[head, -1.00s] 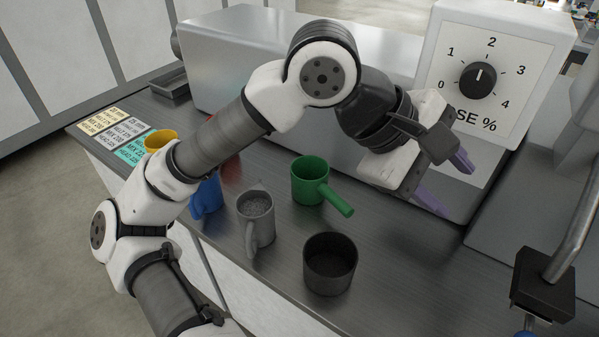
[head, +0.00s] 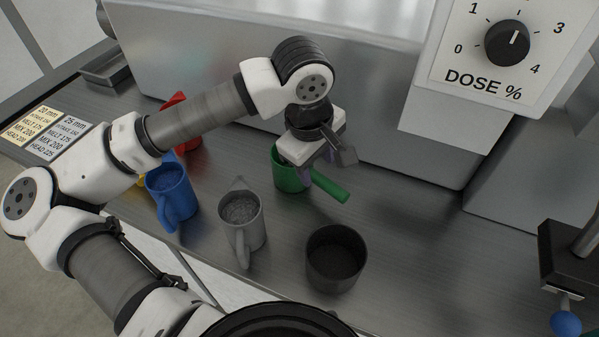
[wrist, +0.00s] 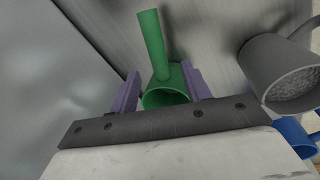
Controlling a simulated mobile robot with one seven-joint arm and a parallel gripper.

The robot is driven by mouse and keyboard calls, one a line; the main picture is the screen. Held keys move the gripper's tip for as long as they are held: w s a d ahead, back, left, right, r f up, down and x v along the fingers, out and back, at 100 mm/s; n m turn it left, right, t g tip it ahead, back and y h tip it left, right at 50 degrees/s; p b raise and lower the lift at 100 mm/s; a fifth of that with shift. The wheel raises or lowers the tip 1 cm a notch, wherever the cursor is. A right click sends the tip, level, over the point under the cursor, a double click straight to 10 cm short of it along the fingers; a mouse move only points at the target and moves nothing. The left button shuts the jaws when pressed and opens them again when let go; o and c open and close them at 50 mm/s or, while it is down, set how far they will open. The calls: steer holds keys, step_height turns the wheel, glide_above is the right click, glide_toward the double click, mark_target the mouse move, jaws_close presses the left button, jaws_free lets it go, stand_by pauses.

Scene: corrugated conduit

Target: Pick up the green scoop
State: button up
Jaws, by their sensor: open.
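The green scoop (head: 291,177) stands on the metal counter, its handle pointing to the lower right in the head view. In the wrist view the scoop (wrist: 165,88) lies between my two purple fingers, with its handle pointing up the picture. My gripper (wrist: 163,88) is open, with one finger on each side of the scoop's cup. In the head view my gripper (head: 318,172) is over the scoop and hides part of its cup and rim. I cannot tell whether the fingers touch the scoop.
A grey jug (head: 242,222) of granules stands near the scoop, with a blue scoop (head: 170,190) and a red one (head: 190,140) to the left. A dark empty cup (head: 336,262) stands in front.

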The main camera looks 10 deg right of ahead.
mark_target(321, 177)
steer(key=f, duration=0.2)
steer(key=d+f, duration=0.1)
steer(key=f, duration=0.2)
steer(key=f+p, duration=0.1)
steer(key=f, duration=0.1)
steer(key=shift+w+d+f, duration=0.25)
steer(key=shift+w+f, duration=0.05)
steer(key=shift+f, duration=0.05)
jaws_close()
steer(key=shift+r, duration=0.15)
